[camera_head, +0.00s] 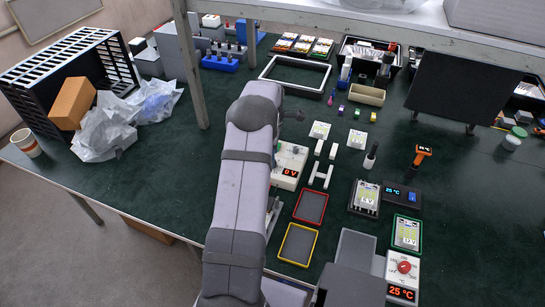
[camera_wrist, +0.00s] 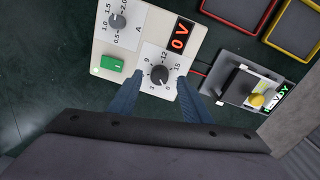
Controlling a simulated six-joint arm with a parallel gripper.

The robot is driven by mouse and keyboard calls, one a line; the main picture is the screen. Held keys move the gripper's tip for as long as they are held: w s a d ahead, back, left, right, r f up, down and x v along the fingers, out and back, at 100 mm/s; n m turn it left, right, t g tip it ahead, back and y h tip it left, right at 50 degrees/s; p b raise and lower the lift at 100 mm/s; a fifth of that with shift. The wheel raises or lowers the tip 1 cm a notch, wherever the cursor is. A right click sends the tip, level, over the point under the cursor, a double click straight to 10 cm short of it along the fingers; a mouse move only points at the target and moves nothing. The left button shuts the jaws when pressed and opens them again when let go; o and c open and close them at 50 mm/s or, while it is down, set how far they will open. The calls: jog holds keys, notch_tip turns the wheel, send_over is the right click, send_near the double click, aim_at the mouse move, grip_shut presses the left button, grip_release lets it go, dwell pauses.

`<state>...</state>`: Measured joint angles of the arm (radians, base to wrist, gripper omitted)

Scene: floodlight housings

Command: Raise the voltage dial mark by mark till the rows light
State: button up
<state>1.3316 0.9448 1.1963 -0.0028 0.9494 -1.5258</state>
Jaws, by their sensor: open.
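The power supply (camera_wrist: 143,40) is a cream box with a lit orange-red display (camera_wrist: 181,35) reading 0 V. Its black voltage dial (camera_wrist: 159,75) has a scale marked up to 15; I cannot make out its pointer clearly. My gripper (camera_wrist: 160,84) is open, with one blue finger on each side of this dial; I cannot tell whether they touch it. In the head view the supply (camera_head: 289,166) is partly covered by my arm, which hides the fingers. A grey test fixture (camera_wrist: 238,79) with a yellow knob and a green READY display stands beside it. Which rows are meant is unclear.
A smaller dial (camera_wrist: 117,20) marked A and a green button (camera_wrist: 112,64) share the supply's face. A red wire runs towards the fixture. Red (camera_head: 311,190) and yellow (camera_head: 281,244) framed trays lie right of my arm.

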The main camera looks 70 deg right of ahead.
jog(key=shift+f+p, duration=0.3)
jog(key=shift+f, duration=1.05)
jog(key=c, duration=1)
jog(key=shift+c, duration=0.2)
jog(key=m+b, duration=0.1)
jog(key=m, duration=0.4)
jog(key=shift+w+m, duration=0.1)
jog(key=shift+m, duration=0.2)
jog(key=m+b, duration=0.1)
jog(key=m, duration=0.4)
jog(key=shift+w+g, duration=0.1)
jog(key=shift+g, duration=0.2)
